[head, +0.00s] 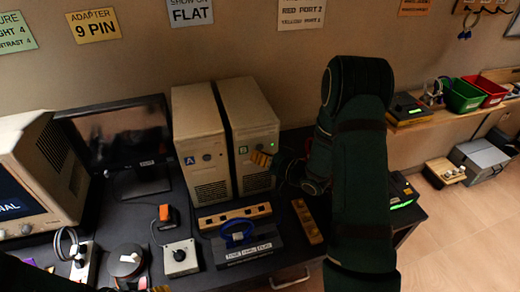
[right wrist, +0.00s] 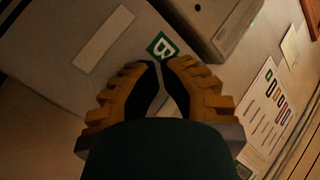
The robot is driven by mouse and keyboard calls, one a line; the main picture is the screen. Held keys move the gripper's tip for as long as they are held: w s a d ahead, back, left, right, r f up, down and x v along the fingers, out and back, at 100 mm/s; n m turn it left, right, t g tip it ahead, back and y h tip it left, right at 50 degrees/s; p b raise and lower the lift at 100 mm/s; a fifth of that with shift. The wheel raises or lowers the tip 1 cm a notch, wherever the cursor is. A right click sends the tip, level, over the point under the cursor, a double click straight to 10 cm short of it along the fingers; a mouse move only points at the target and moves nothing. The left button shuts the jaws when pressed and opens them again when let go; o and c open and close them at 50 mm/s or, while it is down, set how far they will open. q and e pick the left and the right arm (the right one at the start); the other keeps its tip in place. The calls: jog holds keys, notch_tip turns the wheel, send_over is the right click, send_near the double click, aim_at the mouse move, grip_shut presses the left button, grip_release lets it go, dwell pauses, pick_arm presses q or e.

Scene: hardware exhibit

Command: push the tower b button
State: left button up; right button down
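Tower B (head: 250,115) is the right one of two beige computer towers on the dark table, with a green B label on its front. The label (right wrist: 161,46) also shows in the right wrist view, just beyond my fingertips. My right gripper (head: 262,159) is in front of the tower's face, below and right of the label, its yellow-padded fingers together and empty. In the right wrist view the fingertips (right wrist: 162,62) meet close to the casing; I cannot tell whether they touch it. The tower's button is not clear, perhaps hidden by the gripper. Only a dark part of my left arm shows at bottom left.
Tower A (head: 200,140) stands close on the left of tower B. A black monitor (head: 120,140) is further left. A yellow strip (head: 235,217), a blue ring-shaped object (head: 237,234) and a joystick box (head: 180,258) lie in front of the towers.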

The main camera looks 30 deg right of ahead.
jog(key=shift+s, duration=0.1)
jog(key=s, duration=0.2)
jog(key=s+a+b, duration=0.1)
jog(key=s, duration=0.2)
jog(key=shift+s+a, duration=0.2)
jog(key=shift+s, duration=0.15)
dwell(0.5)
